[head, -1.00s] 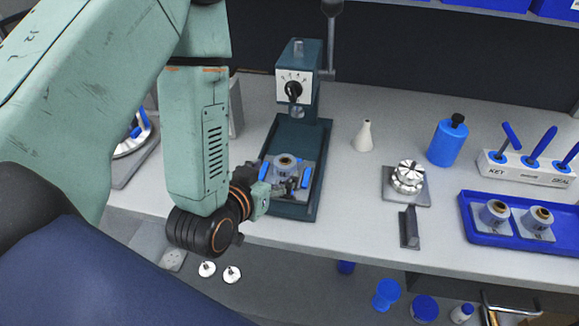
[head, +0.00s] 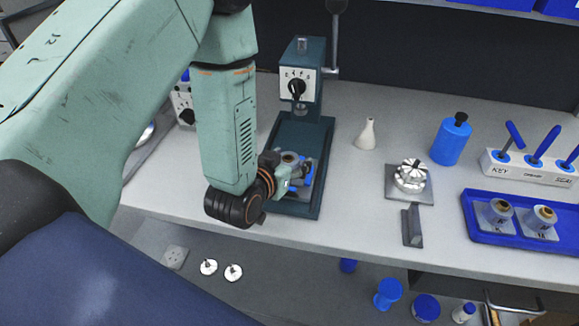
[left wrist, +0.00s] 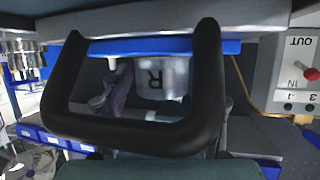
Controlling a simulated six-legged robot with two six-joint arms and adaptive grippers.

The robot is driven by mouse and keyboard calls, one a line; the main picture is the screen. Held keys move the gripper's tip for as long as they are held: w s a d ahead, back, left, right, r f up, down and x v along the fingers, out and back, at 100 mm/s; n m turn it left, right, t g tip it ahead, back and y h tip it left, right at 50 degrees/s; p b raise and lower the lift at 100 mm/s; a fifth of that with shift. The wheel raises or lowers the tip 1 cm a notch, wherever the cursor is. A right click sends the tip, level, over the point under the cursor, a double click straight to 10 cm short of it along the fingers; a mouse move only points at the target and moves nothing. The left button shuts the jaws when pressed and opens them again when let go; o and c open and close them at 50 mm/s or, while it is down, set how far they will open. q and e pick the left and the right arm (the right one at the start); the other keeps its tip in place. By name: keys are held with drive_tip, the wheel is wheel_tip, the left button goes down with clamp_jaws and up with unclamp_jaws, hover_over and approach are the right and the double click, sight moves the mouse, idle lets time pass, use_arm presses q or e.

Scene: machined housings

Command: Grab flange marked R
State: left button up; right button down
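A grey flange (head: 288,158) with a brown bore sits on the bed of the dark green press, between blue parts. In the left wrist view a pale round part marked R (left wrist: 155,78) shows in the middle, partly behind a black loop-shaped bar. My left gripper (head: 299,172) is at the press, close beside this flange and partly covering it in the head view. Contact cannot be made out. My right gripper is not in view.
The press column (head: 300,85) stands behind the flange. Two more flanges sit in a blue tray (head: 470,215) at the right. A silver chuck (head: 410,175), a white flask (head: 367,134) and a blue bottle (head: 450,141) stand between.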

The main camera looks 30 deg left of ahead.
use_arm(q)
drive_tip(key=shift+c, duration=0.6)
drive_tip(key=shift+s+a+r, duration=0.15)
drive_tip(key=shift+s+a, duration=0.05)
drive_tip(key=shift+s, duration=0.1)
drive_tip(key=c, duration=0.5)
drive_tip(key=shift+w+d, duration=0.2)
drive_tip(key=shift+w, duration=0.1)
clamp_jaws()
drive_tip(key=shift+s+a+r, duration=0.15)
drive_tip(key=shift+s, duration=0.05)
